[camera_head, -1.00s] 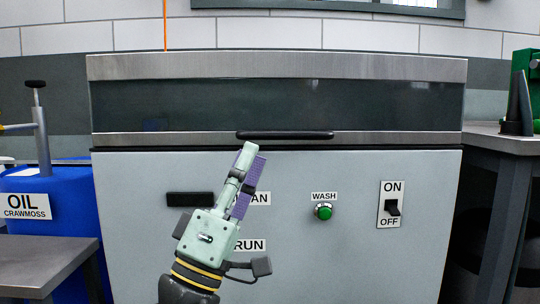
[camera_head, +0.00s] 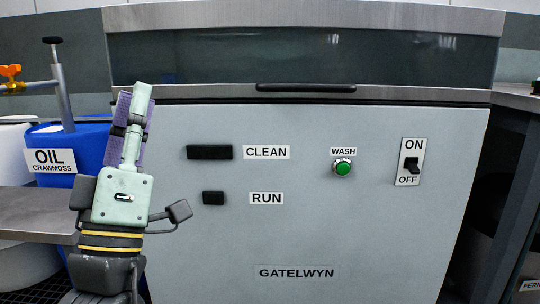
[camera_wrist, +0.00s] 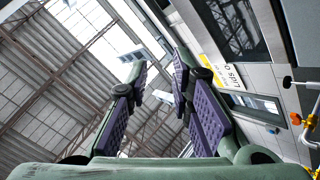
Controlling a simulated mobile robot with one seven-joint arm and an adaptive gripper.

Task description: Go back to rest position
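My gripper (camera_head: 138,95) points up at the left of the head view, in front of the blue oil drum and the left edge of the washing machine. In the wrist view my gripper (camera_wrist: 160,72) shows two green fingers with purple pads. The fingers stand apart with nothing between them, and roof beams show through the gap. The grey machine front (camera_head: 330,230) carries a black CLEAN bar (camera_head: 210,152), a black RUN button (camera_head: 213,198), a green WASH button (camera_head: 342,168) and a black ON/OFF switch (camera_head: 411,166). My gripper appears clear of all of them.
The machine's dark window (camera_head: 300,58) has a black handle (camera_head: 319,88) below it. A blue drum labelled OIL (camera_head: 88,145) and a metal table (camera_head: 35,215) are at left. The wrist view shows ceiling and wall.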

